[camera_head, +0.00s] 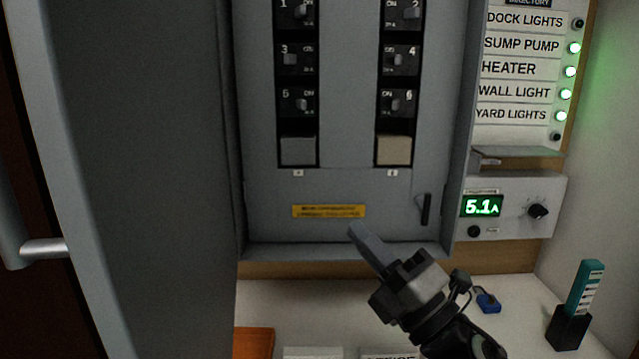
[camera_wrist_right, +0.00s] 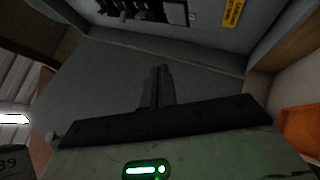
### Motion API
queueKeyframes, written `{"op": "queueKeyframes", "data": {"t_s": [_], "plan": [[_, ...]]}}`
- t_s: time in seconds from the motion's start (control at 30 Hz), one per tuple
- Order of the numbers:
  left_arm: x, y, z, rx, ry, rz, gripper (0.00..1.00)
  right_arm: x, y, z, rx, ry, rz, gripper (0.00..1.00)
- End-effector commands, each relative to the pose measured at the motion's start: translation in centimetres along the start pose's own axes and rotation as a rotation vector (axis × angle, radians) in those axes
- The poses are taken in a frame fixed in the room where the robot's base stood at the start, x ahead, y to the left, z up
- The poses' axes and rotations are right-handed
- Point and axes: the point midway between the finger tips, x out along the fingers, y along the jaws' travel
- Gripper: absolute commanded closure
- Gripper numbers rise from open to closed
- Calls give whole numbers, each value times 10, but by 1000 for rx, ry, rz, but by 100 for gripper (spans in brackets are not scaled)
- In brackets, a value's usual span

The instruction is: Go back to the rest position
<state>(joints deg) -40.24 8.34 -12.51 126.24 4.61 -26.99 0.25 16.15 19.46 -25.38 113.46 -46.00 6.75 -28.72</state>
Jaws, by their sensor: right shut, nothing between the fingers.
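My right gripper (camera_head: 356,233) is shut and empty in the head view, in front of the lower edge of the grey breaker panel (camera_head: 270,215). Its fingers point up and to the left, just below the yellow label (camera_head: 328,211). In the right wrist view the closed fingers (camera_wrist_right: 160,75) show against a grey surface, with nothing between them. My left gripper is in neither view.
The open grey panel door (camera_head: 140,150) stands at the left. Breakers fill the panel's upper part. A meter box (camera_head: 515,208) reading 5.1 A hangs at the right. The white counter holds a blue padlock (camera_head: 487,300), a dark holder (camera_head: 568,328) with a teal item, and an orange object (camera_head: 253,343).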

Motion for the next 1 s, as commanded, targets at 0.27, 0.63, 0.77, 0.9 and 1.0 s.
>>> {"op": "queueKeyframes", "data": {"t_s": [0.27,0.63,0.77,0.9,1.0], "plan": [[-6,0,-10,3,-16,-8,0,-156,-116,-22,1030,-593,-374,100],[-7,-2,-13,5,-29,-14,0,-312,-152,-107,1695,-1181,-606,100],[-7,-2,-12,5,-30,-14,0,-320,-152,-114,1733,-1219,-615,100],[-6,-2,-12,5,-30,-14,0,-320,-152,-114,1732,-1218,-616,100],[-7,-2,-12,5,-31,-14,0,-320,-152,-114,1730,-1217,-616,100]]}}
